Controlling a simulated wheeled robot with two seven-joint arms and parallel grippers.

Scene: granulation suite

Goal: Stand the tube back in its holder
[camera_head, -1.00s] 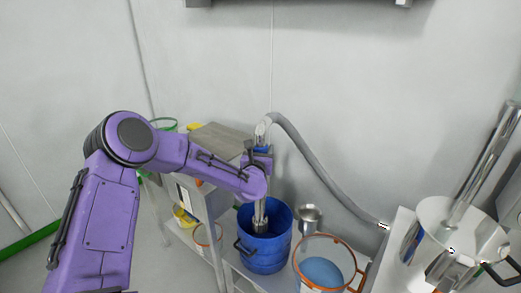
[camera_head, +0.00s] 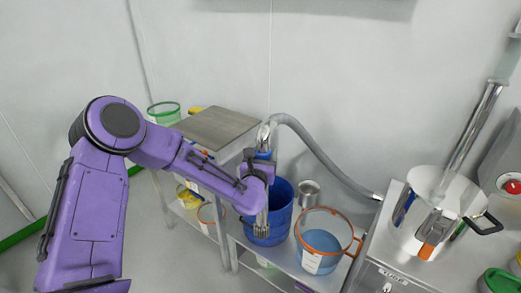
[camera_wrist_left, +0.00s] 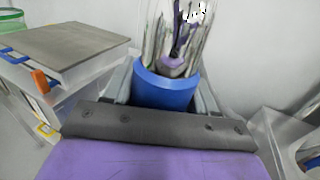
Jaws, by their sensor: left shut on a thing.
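The tube is a shiny steel lance (camera_head: 263,220) with a blue grip (camera_wrist_left: 165,90) and a grey hose (camera_head: 322,160) from its top. My left gripper (camera_head: 262,172) is shut on the blue grip and holds the tube roughly upright. The tube's lower end overlaps the front of a blue bucket (camera_head: 282,205) and seems to be outside it. In the left wrist view, the chrome upper part (camera_wrist_left: 178,40) rises above the grip. A small steel cup (camera_head: 309,194) stands behind the bucket to the right; I cannot tell whether it is the holder. My right gripper is not in view.
An orange-rimmed container (camera_head: 322,245) with blue contents stands right of the bucket on the steel shelf (camera_head: 240,240). A flat-topped cart (camera_head: 215,128) is at left, behind my arm.

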